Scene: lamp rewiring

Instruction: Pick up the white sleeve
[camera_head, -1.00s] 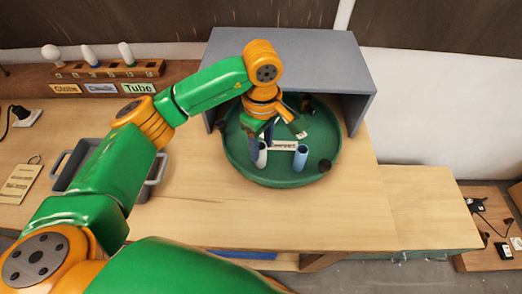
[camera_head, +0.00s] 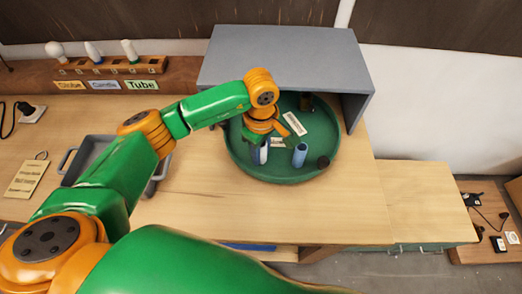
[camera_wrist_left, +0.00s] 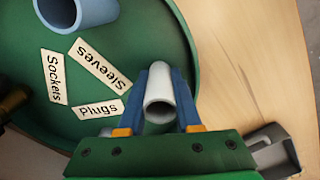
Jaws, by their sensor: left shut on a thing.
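The white sleeve (camera_wrist_left: 160,97) is a short open tube between the two blue fingers of my left gripper (camera_wrist_left: 163,88) in the left wrist view. The fingers are shut on it, one on each side. In the head view, the white sleeve (camera_head: 264,154) shows as a small pale tube at my left gripper (camera_head: 259,150), over the left part of the round green tray (camera_head: 275,178). I cannot tell if its lower end touches the tray floor. My right gripper is not in view.
A blue sleeve (camera_head: 300,154) stands upright in the tray, right of the gripper. Labels for Sleeves (camera_wrist_left: 103,63), Sockets (camera_wrist_left: 54,77) and Plugs (camera_wrist_left: 101,109) lie inside. A dark round piece (camera_head: 323,162) sits near the right rim. A grey hood (camera_head: 285,60) covers the tray's back.

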